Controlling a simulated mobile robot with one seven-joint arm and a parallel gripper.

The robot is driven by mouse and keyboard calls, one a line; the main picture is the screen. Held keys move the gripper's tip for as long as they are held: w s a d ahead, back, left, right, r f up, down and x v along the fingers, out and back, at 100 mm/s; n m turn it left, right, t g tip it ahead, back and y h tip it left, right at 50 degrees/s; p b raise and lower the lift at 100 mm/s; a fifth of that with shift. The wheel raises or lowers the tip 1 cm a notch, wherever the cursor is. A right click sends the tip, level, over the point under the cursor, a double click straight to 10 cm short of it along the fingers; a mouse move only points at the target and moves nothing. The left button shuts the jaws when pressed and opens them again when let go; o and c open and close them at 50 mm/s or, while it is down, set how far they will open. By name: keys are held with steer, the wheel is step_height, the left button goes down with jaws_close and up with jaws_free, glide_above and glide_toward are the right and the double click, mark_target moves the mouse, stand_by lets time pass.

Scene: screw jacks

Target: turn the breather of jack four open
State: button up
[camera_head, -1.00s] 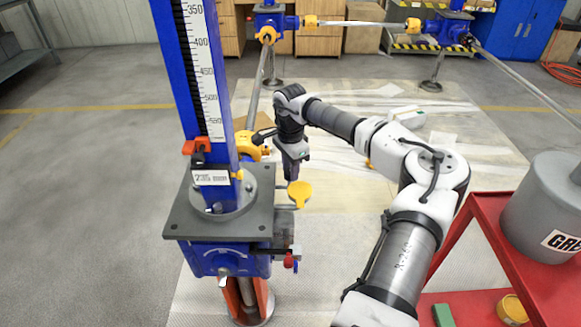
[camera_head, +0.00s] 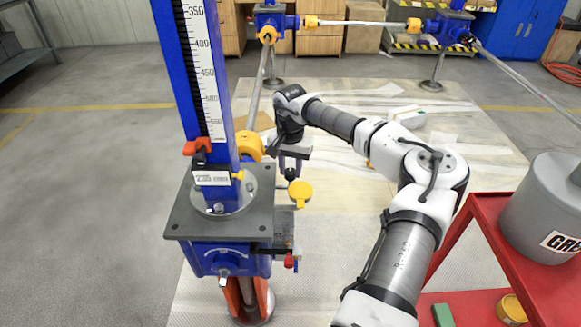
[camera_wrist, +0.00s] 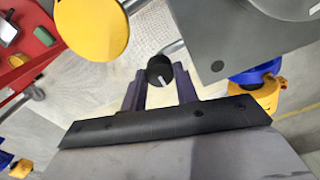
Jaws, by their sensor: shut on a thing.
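The near jack (camera_head: 222,204) has a blue column with a height scale, a grey top plate and an orange-red clip. Its white tag (camera_head: 211,178) is too small to read surely. A black round knob with a white mark, the breather (camera_wrist: 160,70), shows in the wrist view beside the grey plate. It is a small dark spot in the head view (camera_head: 291,174). My gripper (camera_head: 293,166) is right of the column, its two dark fingers on either side of the knob, shut on it. The fingers also show in the wrist view (camera_wrist: 159,82).
A yellow round cap (camera_head: 300,191) sits close beside the knob, large in the wrist view (camera_wrist: 92,27). A red cart (camera_head: 480,240) with a grey drum (camera_head: 545,205) stands at right. Other jacks (camera_head: 270,22) and shafts are behind. Floor at left is clear.

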mark_target(290, 171)
stand_by(0.6)
steer(key=o, duration=0.7)
steer(key=shift+r, duration=0.15)
step_height(290, 171, up, 14)
steer(key=shift+b, duration=0.45)
steer(key=shift+f, duration=0.2)
